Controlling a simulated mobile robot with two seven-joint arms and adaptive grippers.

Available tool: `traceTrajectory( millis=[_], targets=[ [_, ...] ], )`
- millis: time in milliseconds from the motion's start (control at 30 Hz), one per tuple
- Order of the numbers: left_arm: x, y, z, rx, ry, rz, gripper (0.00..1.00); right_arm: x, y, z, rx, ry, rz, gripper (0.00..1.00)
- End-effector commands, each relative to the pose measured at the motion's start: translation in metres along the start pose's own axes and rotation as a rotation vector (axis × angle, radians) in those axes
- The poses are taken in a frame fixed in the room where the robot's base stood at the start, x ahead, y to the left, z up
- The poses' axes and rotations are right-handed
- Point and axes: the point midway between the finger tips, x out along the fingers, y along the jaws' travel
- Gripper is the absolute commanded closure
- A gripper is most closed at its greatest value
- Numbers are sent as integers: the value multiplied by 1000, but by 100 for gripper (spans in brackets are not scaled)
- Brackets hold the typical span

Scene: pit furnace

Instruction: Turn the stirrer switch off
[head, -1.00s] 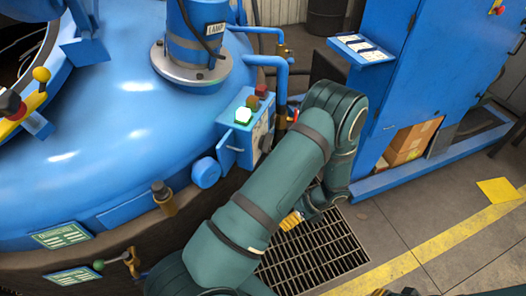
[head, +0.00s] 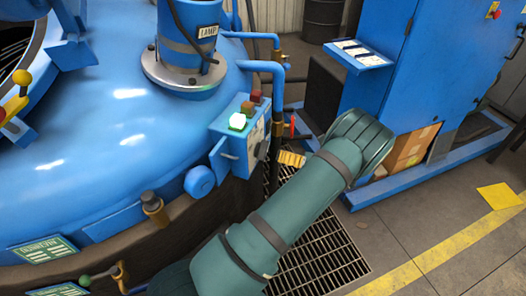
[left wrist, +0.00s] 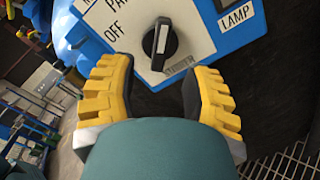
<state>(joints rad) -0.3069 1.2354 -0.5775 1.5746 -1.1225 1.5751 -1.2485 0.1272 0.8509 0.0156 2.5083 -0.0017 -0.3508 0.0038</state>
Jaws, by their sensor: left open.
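The stirrer switch is a black rotary knob with a white pointer line (left wrist: 160,44) on a white plate (left wrist: 190,22). The plate has an OFF label to the knob's left and a partly covered label below it that seems to read STIRRER. In the head view the switch is on the right side of the blue control box (head: 229,147). My left gripper (left wrist: 157,82) is open, its yellow fingers apart below the knob in the wrist view, with nothing between them. In the head view a yellow finger (head: 291,159) shows just right of the box. My right gripper is out of view.
Blue pipes (head: 277,90) and a red handle (head: 293,125) are close behind my gripper. A blue cabinet (head: 440,70) stands at right.

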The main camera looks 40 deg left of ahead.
Motion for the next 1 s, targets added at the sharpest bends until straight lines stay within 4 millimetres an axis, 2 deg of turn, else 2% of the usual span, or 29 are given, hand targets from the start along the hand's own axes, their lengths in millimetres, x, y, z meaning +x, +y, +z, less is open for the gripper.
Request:
traceTrajectory(
  millis=[33, 200, 400, 800, 833, 967, 1000],
  targets=[
    [11, 0, -1, 1, 2, 2, 52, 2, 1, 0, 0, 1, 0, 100],
    [42, 0, -1, 1, 2, 2, 52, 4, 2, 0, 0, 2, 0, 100],
    [65, 0, -1, 0, 3, 0, 52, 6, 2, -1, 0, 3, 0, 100],
    [73, 0, 0, 0, 1, -1, 52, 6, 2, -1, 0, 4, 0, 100],
    [73, 0, 0, 0, 1, -1, 49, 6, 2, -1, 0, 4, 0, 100],
    [72, 0, -1, 0, 1, -1, 95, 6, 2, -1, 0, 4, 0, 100],
    [72, 0, -1, 0, 1, -1, 100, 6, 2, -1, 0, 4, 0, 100]
  ],
)
